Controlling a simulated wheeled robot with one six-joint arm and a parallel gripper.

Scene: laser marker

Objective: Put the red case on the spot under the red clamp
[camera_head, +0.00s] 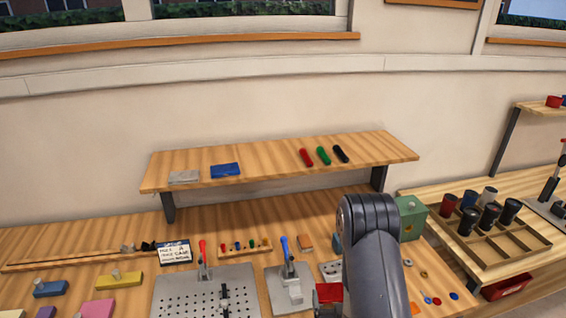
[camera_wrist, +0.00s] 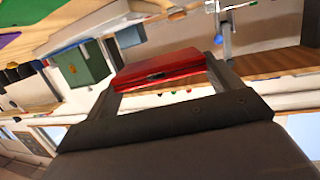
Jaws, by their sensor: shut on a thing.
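The red case (camera_wrist: 160,68) is between the two dark fingers of my gripper (camera_wrist: 165,80) in the wrist view, and the gripper is shut on it. In the head view the red case (camera_head: 328,292) shows at the bottom, just left of my grey arm, which hides part of it and my gripper. The red clamp (camera_head: 203,258) has an upright red handle and stands at the back of a perforated grey plate (camera_head: 170,293), left of the case. The spot under the red clamp is not clear to see.
A blue-handled clamp (camera_head: 287,262) on a grey plate stands between the red clamp and the case. A small wooden rack (camera_head: 245,249) and a label card (camera_head: 174,252) stand behind. A raised shelf (camera_head: 270,165) spans the back.

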